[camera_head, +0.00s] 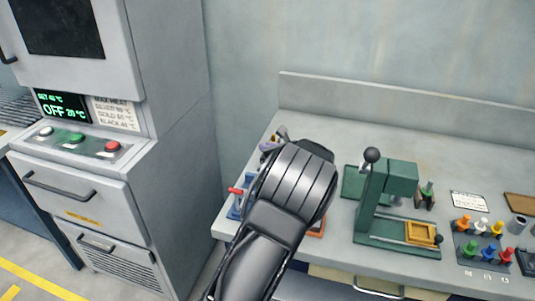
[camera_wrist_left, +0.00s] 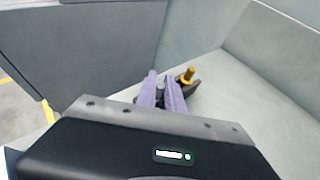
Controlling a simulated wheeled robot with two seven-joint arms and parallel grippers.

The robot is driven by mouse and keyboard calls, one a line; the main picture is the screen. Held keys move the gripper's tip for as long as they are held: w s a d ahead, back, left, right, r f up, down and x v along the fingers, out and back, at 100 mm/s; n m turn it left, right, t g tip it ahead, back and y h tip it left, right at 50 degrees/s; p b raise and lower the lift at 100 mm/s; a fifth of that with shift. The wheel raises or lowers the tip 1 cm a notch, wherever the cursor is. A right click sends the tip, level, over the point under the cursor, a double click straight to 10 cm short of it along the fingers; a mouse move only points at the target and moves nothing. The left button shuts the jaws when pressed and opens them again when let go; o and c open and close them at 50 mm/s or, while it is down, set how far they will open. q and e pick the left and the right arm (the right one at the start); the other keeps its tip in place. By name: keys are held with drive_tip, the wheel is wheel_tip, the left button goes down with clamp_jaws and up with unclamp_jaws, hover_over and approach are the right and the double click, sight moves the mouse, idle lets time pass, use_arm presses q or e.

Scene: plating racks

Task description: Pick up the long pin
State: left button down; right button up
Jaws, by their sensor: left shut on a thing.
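My left gripper (camera_head: 279,137) reaches over the left end of the grey bench, and its arm hides much of what lies beneath. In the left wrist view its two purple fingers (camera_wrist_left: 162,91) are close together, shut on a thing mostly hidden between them. A yellow-brown upright piece (camera_wrist_left: 188,75) with a dark part at its foot shows just right of the fingertips. It looks like part of the long pin, but I cannot tell its full shape. My right gripper is not in view.
A green press (camera_head: 390,200) with a black-knobbed lever stands right of my arm. A rack of coloured knobs (camera_head: 482,242) is further right. A red-handled blue item (camera_head: 237,192) sits at the bench's left edge. A grey oven cabinet (camera_head: 165,120) stands left. The bench's back is clear.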

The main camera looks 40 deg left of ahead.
use_arm(q)
wheel_tip(320, 180, up, 10)
drive_tip(key=shift+r, duration=0.1)
idle(0.5)
drive_tip(key=shift+f, duration=0.2)
idle(0.4)
